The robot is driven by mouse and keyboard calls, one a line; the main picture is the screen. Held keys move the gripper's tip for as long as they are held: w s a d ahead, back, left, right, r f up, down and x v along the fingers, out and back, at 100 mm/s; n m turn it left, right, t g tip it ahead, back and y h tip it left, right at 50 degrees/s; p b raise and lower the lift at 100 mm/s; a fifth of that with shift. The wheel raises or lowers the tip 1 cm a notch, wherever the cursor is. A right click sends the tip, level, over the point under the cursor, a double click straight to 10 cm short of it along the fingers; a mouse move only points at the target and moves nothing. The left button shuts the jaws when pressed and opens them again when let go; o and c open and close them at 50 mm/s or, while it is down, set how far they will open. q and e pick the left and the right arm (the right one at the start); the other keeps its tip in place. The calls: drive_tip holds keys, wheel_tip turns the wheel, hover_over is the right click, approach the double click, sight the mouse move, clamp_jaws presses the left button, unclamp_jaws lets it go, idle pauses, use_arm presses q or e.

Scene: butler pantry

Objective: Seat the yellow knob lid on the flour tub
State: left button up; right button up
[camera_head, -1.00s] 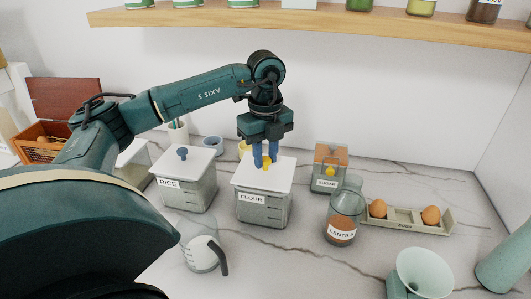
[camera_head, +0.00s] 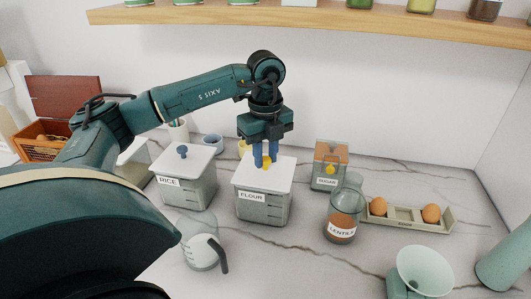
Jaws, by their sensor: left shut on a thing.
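The flour tub (camera_head: 262,208) is a clear square container with a "FLOUR" label, standing upright mid-counter. The white lid (camera_head: 277,178) with a yellow knob (camera_head: 265,166) lies over its top and looks level. I cannot tell from this view whether it is fully down on the rim. My left gripper (camera_head: 266,160) points straight down over the lid, its blue fingers shut on the yellow knob. The fingers partly hide the knob. My right gripper is not in view.
The rice tub (camera_head: 188,190) with a blue-knobbed lid stands close left. The sugar container (camera_head: 329,168), lentils jar (camera_head: 344,215) and egg tray (camera_head: 405,225) are to the right. A glass jug (camera_head: 200,250) stands in front. A wooden shelf (camera_head: 330,20) runs above.

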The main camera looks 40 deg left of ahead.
use_arm(q)
drive_tip(key=o, duration=0.9)
drive_tip(key=shift+o, duration=0.9)
drive_tip(key=o, duration=0.5)
drive_tip(key=shift+c, duration=0.2)
